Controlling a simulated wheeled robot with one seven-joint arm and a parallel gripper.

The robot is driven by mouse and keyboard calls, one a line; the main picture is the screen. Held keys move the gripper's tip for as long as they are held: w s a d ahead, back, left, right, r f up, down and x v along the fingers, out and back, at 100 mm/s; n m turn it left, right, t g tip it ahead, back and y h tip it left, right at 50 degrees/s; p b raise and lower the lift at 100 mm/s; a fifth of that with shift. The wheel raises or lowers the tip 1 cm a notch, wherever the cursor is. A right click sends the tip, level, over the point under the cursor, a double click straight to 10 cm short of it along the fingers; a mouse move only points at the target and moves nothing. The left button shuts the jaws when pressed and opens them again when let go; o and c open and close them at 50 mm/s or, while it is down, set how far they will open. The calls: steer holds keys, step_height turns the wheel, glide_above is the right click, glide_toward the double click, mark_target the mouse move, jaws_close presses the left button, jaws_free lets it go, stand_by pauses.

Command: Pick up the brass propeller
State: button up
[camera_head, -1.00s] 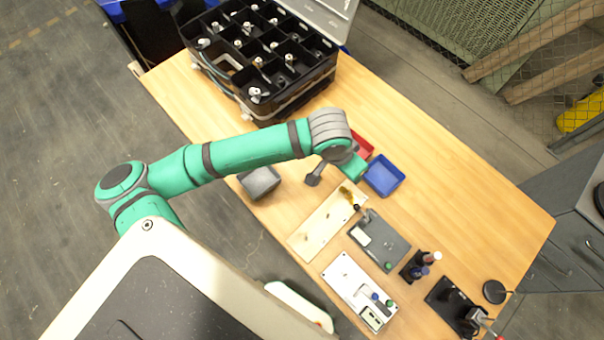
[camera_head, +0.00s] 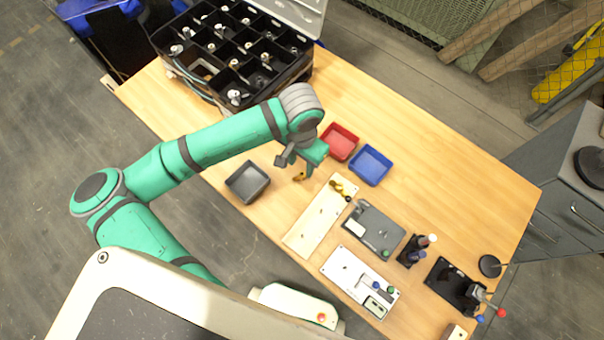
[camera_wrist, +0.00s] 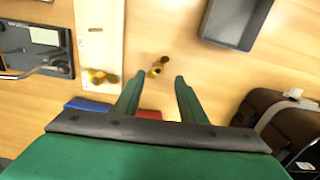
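A small brass-coloured piece, which looks like the brass propeller (camera_wrist: 158,66), lies on the bare wooden table in the wrist view. It also shows in the head view (camera_head: 299,177), beside the pale board and just below my gripper (camera_head: 299,160). In the wrist view my gripper (camera_wrist: 160,80) is open, with two green fingers apart and nothing between them. The brass piece is just beyond the fingertips, near the middle of the gap. Its exact shape is too small to tell.
A pale board (camera_head: 318,222) holds other brass pieces (camera_head: 342,187). A grey bin (camera_head: 248,182), a red tray (camera_head: 340,142) and a blue tray (camera_head: 370,165) stand nearby. A black compartment case (camera_head: 235,50) sits at the back left. The table's right middle is clear.

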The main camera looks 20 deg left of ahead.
mark_target(302, 172)
steer(key=f, duration=0.4)
steer(key=shift+s+d+f, duration=0.1)
steer(key=shift+s+d, duration=0.1)
steer(key=shift+w+f, duration=0.1)
steer(key=shift+f, duration=0.05)
jaws_close()
steer(key=shift+s, duration=0.2)
